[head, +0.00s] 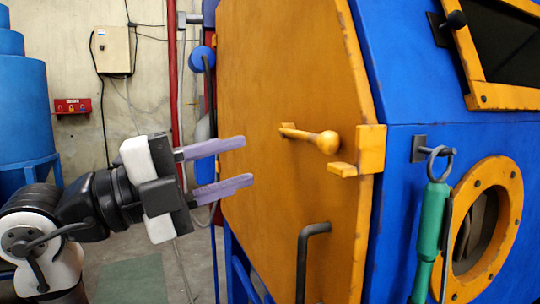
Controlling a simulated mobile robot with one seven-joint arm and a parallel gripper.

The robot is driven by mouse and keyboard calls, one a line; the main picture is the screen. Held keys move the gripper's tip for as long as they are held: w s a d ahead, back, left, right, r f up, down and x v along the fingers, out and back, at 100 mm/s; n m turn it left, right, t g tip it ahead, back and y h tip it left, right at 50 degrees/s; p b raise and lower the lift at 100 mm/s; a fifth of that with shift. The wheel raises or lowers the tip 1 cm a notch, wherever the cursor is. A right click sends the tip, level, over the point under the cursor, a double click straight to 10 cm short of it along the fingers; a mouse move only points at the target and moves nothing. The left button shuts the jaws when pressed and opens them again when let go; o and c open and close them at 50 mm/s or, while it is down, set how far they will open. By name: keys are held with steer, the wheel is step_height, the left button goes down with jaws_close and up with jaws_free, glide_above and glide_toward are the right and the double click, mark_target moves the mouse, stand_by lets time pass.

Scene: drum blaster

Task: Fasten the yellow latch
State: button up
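The yellow latch (325,142) is a short bar with a round knob on the yellow door of the blue machine. It sticks out from the door and points right, towards a yellow catch (358,159) at the door's right edge. The knob looks a little above and left of the catch; I cannot tell whether they touch. My gripper (244,161) is open and empty, left of the latch, with its two purple fingers wide apart, one above the other, pointing right. The fingertips appear apart from the latch.
A dark bent handle (311,247) sticks out low on the yellow door (285,70). A green-handled tool (431,231) hangs from a hook on the blue side, beside a round yellow-framed port (511,190). A blue knob (201,58) stands at the door's upper left.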

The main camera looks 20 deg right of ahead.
steer(key=v, duration=0.3)
steer(key=shift+a+f, duration=0.1)
steer(key=shift+a, duration=0.3)
